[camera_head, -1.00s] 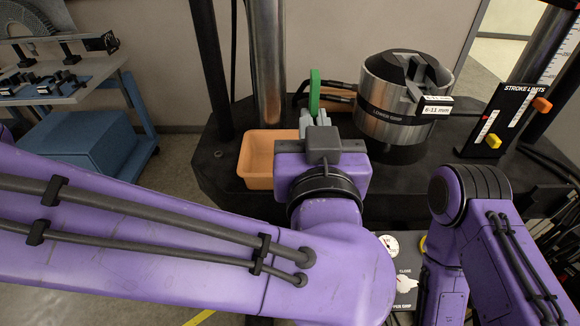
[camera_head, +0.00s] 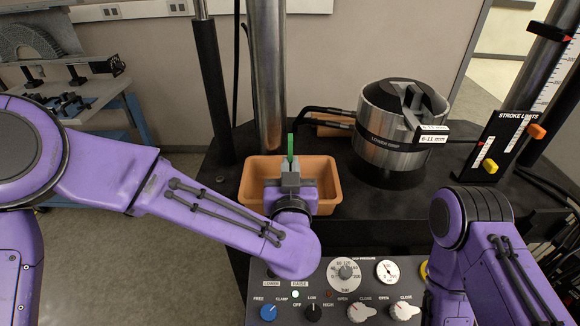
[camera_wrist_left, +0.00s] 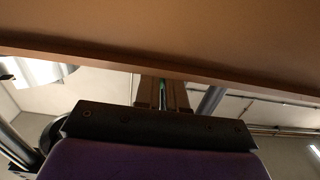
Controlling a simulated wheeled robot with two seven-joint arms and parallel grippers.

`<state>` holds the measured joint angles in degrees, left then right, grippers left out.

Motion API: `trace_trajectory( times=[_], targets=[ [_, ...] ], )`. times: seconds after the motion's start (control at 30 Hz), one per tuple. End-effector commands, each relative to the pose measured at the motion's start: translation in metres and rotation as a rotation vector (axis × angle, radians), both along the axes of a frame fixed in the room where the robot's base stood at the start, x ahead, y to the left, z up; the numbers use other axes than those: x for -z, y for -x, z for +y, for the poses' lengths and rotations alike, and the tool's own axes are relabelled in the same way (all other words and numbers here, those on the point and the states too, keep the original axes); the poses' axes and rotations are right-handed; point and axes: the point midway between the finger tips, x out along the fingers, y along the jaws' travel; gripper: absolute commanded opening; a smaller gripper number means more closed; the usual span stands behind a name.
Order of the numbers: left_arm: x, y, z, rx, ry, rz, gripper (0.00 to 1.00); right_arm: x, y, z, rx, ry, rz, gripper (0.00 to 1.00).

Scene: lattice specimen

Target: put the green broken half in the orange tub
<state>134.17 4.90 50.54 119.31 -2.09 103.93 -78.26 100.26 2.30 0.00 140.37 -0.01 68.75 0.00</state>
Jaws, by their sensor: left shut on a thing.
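The green broken half (camera_head: 290,148) is a thin upright strip between the fingertips of my left gripper (camera_head: 290,172), which is shut on it. A sliver of it shows in the left wrist view (camera_wrist_left: 162,87). The orange tub (camera_head: 250,184) stands on the dark machine base. In the head view the gripper and the half overlap the tub's middle, and the half's top stands above its back rim. The tub's wall (camera_wrist_left: 160,40) fills the top of the left wrist view, close by. I cannot tell how high the half is over the tub floor. My right gripper is out of view.
A steel lower grip cylinder (camera_head: 392,125) stands right of the tub. A metal column (camera_head: 268,75) rises behind the tub. A control panel (camera_head: 345,290) with knobs lies in front, and a stroke limits sign (camera_head: 503,145) stands at the right.

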Motion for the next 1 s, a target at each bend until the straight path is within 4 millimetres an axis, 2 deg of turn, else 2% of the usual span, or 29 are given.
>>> trace_trajectory(
  times=[0.6,0.63,0.7,1.0],
  targets=[
    [0.011,0.000,0.000,-0.001,0.000,-0.001,0.00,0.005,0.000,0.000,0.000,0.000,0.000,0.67],
    [0.011,0.000,0.000,-0.001,0.000,0.000,0.16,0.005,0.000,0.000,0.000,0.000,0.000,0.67],
    [0.011,0.000,0.000,-0.001,0.000,0.000,0.35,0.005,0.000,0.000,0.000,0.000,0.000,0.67],
    [0.008,0.000,0.000,-0.001,0.001,0.000,0.35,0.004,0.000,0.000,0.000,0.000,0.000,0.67]
  ],
)
